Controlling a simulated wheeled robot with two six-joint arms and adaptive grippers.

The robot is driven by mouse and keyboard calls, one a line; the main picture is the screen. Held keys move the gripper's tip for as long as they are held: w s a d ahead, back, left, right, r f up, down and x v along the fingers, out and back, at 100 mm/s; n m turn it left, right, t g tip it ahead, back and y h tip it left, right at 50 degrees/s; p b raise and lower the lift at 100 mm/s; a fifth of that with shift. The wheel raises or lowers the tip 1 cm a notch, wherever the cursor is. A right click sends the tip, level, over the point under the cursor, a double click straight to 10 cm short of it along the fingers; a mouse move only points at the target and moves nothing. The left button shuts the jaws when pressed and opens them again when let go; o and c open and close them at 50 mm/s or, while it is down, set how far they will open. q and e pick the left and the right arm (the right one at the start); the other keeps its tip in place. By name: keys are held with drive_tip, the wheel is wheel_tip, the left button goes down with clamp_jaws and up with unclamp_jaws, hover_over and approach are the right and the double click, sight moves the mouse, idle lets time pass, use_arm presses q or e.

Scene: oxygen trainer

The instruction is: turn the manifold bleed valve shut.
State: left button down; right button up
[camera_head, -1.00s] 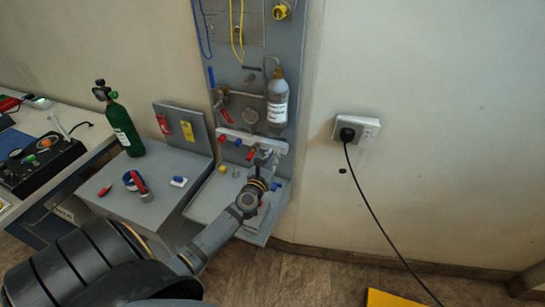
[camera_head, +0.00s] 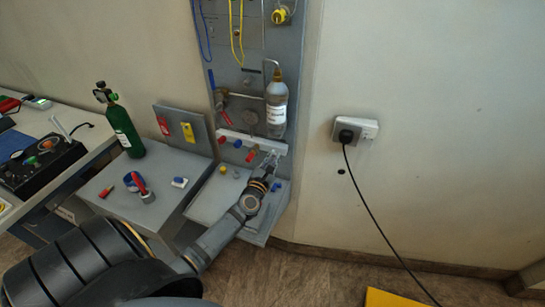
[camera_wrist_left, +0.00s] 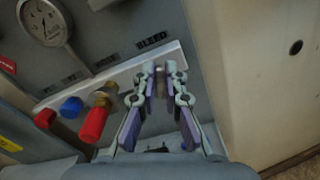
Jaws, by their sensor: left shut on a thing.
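The manifold (camera_head: 270,147) is a pale bar on the grey wall panel, and it also crosses the left wrist view (camera_wrist_left: 130,75). The word BLEED is printed above its right end in the left wrist view. The bleed valve (camera_wrist_left: 161,82) sits below that word, mostly hidden between my fingers. My left gripper (camera_wrist_left: 163,84) is shut on it, with one finger on each side. In the head view my left gripper (camera_head: 268,160) is at the right end of the manifold. My right gripper is not in view.
Left of the bleed valve are a large red knob (camera_wrist_left: 94,122), a blue knob (camera_wrist_left: 71,107) and another red knob (camera_wrist_left: 45,118). A gauge (camera_wrist_left: 44,20) sits above. A labelled bottle (camera_head: 277,105) hangs above the manifold. A green cylinder (camera_head: 123,128) stands on the side bench.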

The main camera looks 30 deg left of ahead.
use_arm(q)
drive_tip(key=m, duration=0.2)
drive_tip(key=m+p, duration=0.1)
drive_tip(key=m, duration=0.2)
drive_tip(key=m+p, duration=0.1)
drive_tip(key=m, duration=0.2)
drive_tip(key=shift+d+f, duration=0.2)
drive_tip(key=shift+d, duration=0.1)
drive_tip(key=m, duration=0.1)
drive_tip(key=m+p, duration=0.1)
drive_tip(key=m, duration=0.2)
drive_tip(key=shift+w+f+m+p, duration=0.1)
drive_tip(key=shift+f+m+p, duration=0.15)
drive_tip(key=shift+m+p, duration=0.15)
drive_tip(key=shift+s+a+f+m+p, duration=0.2)
drive_tip(key=shift+m+p, duration=0.85)
drive_tip(key=shift+m, duration=2.05)
drive_tip(key=shift+w+a+f+m+p, duration=0.2)
drive_tip(key=shift+m+p, duration=0.9)
drive_tip(key=shift+m, duration=2)
drive_tip(key=shift+s+a+f+m+p, duration=0.2)
drive_tip(key=shift+m+p, duration=0.85)
drive_tip(key=shift+m, duration=2.05)
drive_tip(key=shift+d+f, duration=0.15)
drive_tip(key=c, duration=1.4)
unclamp_jaws()
